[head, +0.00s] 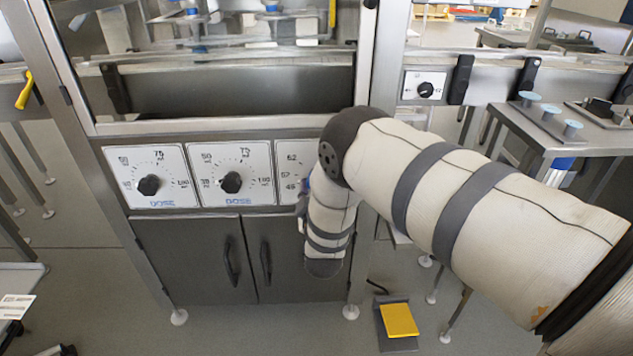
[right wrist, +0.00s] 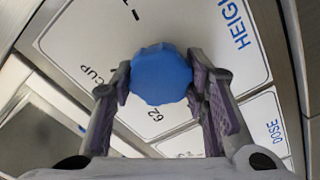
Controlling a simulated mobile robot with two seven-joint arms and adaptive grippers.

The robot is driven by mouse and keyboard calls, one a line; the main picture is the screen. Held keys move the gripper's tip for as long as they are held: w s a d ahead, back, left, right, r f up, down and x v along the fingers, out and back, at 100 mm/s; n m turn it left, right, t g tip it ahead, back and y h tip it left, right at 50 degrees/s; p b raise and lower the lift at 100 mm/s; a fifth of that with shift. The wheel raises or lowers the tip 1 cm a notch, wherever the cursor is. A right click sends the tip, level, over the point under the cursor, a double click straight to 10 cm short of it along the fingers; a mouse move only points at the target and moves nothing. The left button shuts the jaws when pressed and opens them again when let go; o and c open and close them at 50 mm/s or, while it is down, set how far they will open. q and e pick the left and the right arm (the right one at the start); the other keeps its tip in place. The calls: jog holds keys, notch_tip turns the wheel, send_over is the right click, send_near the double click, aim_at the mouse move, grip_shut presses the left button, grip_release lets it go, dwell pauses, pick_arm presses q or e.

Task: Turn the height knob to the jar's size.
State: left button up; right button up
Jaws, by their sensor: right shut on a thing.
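The height knob (right wrist: 162,75) is a blue, many-sided knob on a white panel (right wrist: 90,42) lettered HEIGHT, with CUP and 62 marks. My right gripper (right wrist: 160,80) is shut on it, one purple-padded finger on each side. In the head view the height panel (head: 288,158) shows only its left part, with several numbers, and my right arm covers the rest. The knob's pointer cannot be made out. My left gripper is not in view. I cannot make out the jar.
Two DOSE panels with black knobs (head: 149,185) (head: 231,182) are left of the height panel. Dark cabinet doors (head: 195,262) are below. A yellow foot pedal (head: 399,320) lies on the floor. A metal side table (head: 560,130) stands at right.

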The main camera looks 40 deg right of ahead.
jog(key=shift+f+n, duration=0.1)
jog(key=shift+n, duration=0.6)
jog(key=shift+s, duration=0.1)
jog(key=o, duration=1.1)
jog(key=shift+d, duration=0.1)
jog(key=shift+o, duration=0.2)
jog(key=v, duration=1.2)
